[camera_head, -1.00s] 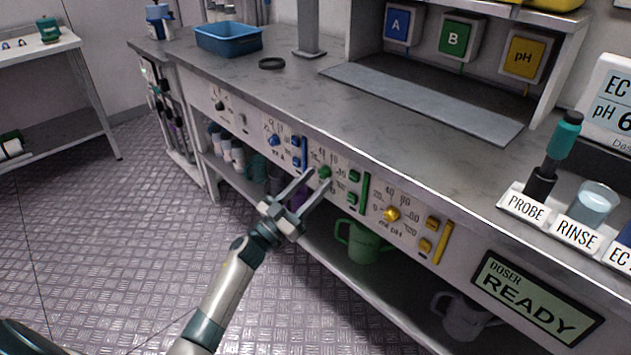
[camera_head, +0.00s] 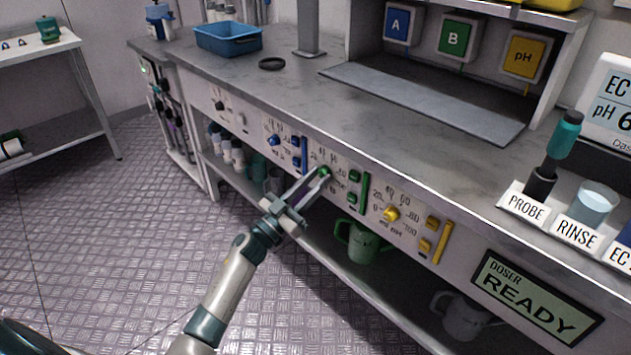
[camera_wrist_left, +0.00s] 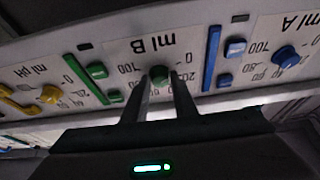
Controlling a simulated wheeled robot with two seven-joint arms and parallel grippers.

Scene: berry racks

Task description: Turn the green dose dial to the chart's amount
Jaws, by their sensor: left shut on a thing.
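The green dose dial (camera_head: 324,172) sits on the front panel of the bench, between the blue and yellow dials. My left gripper (camera_head: 318,176) reaches it from below left, with its two fingers shut on the dial. In the left wrist view the green dial (camera_wrist_left: 159,74) sits between the fingertips, under the upside-down label "ml B". The numbers around it are partly covered by the fingers, and I cannot read its setting. The chart is not clearly in view. My right gripper is not in view.
Green buttons (camera_head: 354,176) and a green bar stand right of the dial. The blue dial (camera_head: 274,141) and yellow dial (camera_head: 391,214) are on either side. A green jug (camera_head: 364,243) stands on the shelf below. The doser screen (camera_head: 535,297) reads "READY".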

